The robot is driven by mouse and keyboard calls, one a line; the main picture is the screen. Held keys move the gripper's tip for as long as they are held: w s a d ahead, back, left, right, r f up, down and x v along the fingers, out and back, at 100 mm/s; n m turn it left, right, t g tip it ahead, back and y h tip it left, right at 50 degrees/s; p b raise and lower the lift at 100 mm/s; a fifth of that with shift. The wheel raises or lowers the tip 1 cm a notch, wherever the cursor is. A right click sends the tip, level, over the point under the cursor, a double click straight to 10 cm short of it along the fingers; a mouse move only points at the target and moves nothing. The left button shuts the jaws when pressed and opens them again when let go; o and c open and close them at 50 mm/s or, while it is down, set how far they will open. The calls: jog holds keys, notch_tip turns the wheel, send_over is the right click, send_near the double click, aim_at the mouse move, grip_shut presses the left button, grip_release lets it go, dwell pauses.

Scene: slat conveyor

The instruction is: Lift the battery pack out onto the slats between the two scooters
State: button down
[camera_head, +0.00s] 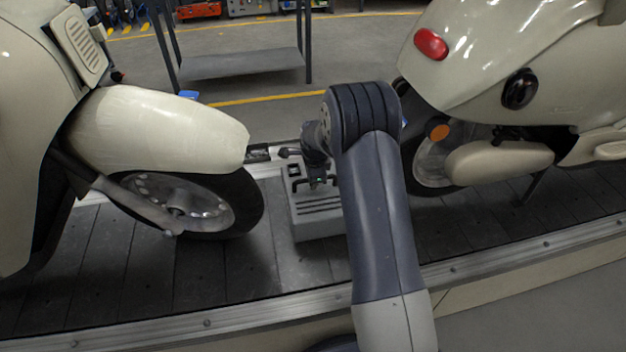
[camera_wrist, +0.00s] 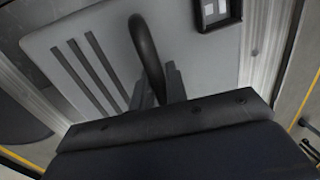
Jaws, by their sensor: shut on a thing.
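The battery pack (camera_head: 318,222) is a grey box with dark grooves and a dark handle on top. It is at the slats (camera_head: 290,267) between the two scooters; I cannot tell whether its underside touches them. The cream left scooter (camera_head: 160,125) shows its front wheel, and the cream right scooter (camera_head: 500,70) shows its rear. My gripper (camera_head: 321,182) is above the pack, shut on its handle. In the wrist view, the dark curved handle (camera_wrist: 146,45) rises between my fingers (camera_wrist: 160,88), over the grey pack top (camera_wrist: 110,25). My arm hides the pack's right side.
A metal rail (camera_head: 207,323) runs along the conveyor's near edge. The left scooter's front wheel (camera_head: 185,205) stands close to the pack's left. A grey shelf table (camera_head: 243,63) stands on the floor behind. Bare slats show in front of the pack.

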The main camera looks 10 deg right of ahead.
jog(key=shift+w+f+b, duration=0.1)
jog(key=shift+f+b, duration=0.65)
jog(key=shift+f, duration=0.35)
jog(key=c, duration=1.4)
grip_release()
jog(key=shift+o, duration=0.4)
jog(key=shift+f, duration=0.2)
notch_tip(320, 180, up, 11)
jog(key=s+p, duration=0.2)
jog(key=shift+s, duration=0.15)
jog(key=shift+f, duration=0.15)
jog(key=f, duration=0.3)
jog(key=w+f+b, duration=0.1)
jog(key=f, duration=0.3)
jog(key=w+f+b, duration=0.1)
jog(key=f, duration=0.2)
jog(key=shift+f, duration=0.4)
jog(key=shift+w+r, duration=0.1)
jog(key=shift+r, duration=0.3)
